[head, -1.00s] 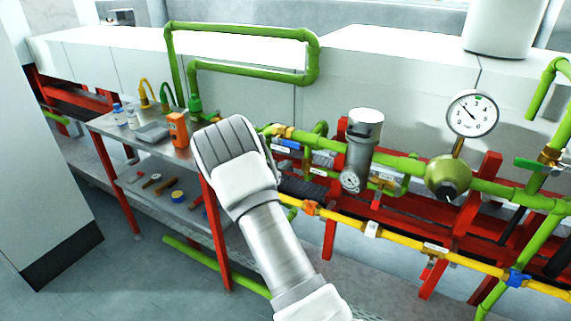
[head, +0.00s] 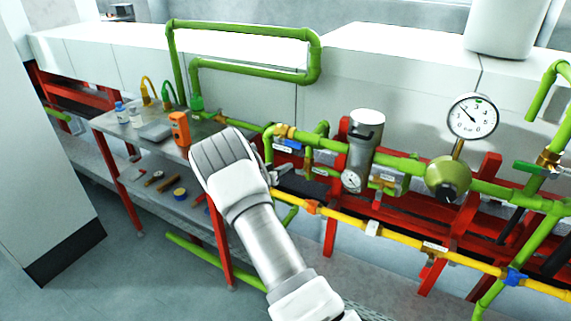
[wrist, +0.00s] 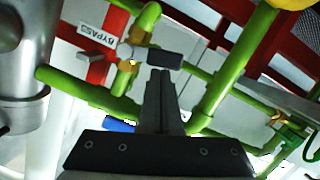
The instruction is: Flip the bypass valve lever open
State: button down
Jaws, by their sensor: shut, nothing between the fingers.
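In the wrist view the bypass valve has a brass body (wrist: 127,76) on a green pipe. Its lever (wrist: 158,60) has a dark grip that points right in the picture, across the pipe gap. A white BYPASS label (wrist: 93,40) sits beside it on a red post. My gripper (wrist: 162,73) is shut and empty, its fingertips just below the lever grip in the picture. I cannot tell whether they touch it. In the head view my gripper (head: 281,169) shows only in part beyond my wrist, near the pipes; the bypass lever cannot be made out there.
Green pipes (wrist: 225,80) cross close around my fingers. A steel cylinder (wrist: 20,70) stands at left. In the head view are a pressure gauge (head: 472,117), a yellow pipe (head: 400,241), a blue-handled valve (head: 289,146) and a tool bench (head: 120,125) at left.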

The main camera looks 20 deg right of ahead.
aim_at(289, 173)
notch_tip(289, 173, down, 3)
jog(key=n+g+h+b, duration=0.1)
jog(key=n, duration=0.3)
jog(key=shift+f+n, duration=0.1)
jog(key=shift+n, duration=0.2)
jog(key=n+b, duration=0.1)
jog(key=f+n+h+b, duration=0.1)
jog(key=n, duration=0.1)
jog(key=s+f+n+h+b, duration=0.1)
jog(key=n, duration=0.1)
jog(key=shift+d, duration=0.4)
jog(key=shift+w+a, duration=0.1)
